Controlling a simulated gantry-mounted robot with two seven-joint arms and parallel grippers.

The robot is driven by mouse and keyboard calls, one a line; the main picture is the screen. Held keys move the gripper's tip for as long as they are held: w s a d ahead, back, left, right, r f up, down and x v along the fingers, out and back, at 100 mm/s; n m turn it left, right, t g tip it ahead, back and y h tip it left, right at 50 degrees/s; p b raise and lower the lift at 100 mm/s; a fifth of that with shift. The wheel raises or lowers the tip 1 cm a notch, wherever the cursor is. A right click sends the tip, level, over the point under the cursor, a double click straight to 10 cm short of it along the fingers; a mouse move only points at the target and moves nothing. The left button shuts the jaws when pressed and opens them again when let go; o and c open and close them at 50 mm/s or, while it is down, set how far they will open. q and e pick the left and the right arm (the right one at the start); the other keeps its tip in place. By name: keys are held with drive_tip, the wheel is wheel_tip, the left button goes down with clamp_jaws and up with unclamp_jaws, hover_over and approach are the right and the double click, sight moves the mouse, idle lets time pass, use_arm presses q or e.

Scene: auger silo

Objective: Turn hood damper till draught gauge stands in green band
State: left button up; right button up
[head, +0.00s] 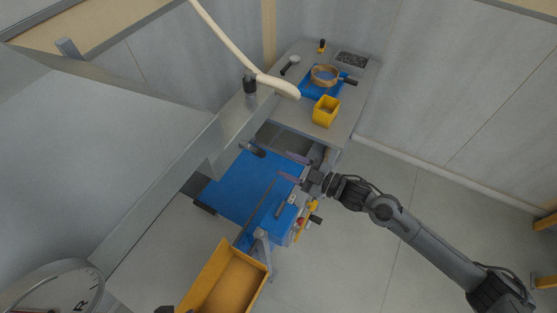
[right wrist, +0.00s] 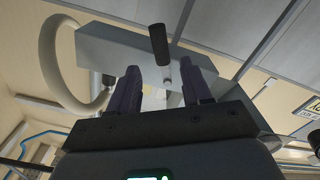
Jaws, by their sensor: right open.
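The grey hood (head: 120,130) fills the left of the head view. A black-topped handle (head: 250,85) stands at its far end, and another black grip (head: 254,150) shows lower, near the blue bench top. My right gripper (head: 287,167) is open, its fingers to the right of that lower grip and apart from it. In the right wrist view a black cylindrical handle (right wrist: 159,42) projects from a grey box (right wrist: 110,52), beyond and roughly between the open fingers. I cannot tell which handle this is. A round dial (head: 55,292) is cut off at bottom left; no green band is readable.
A blue-topped bench (head: 235,190) lies below the right gripper. A yellow-orange bin (head: 232,285) is in front. A cream hose (head: 278,84) passes over the back bench, which holds a yellow cup (head: 325,112) and a round sieve (head: 324,75).

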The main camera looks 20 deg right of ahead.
drive_tip(key=shift+s+d, duration=0.3)
drive_tip(key=shift+s, duration=0.05)
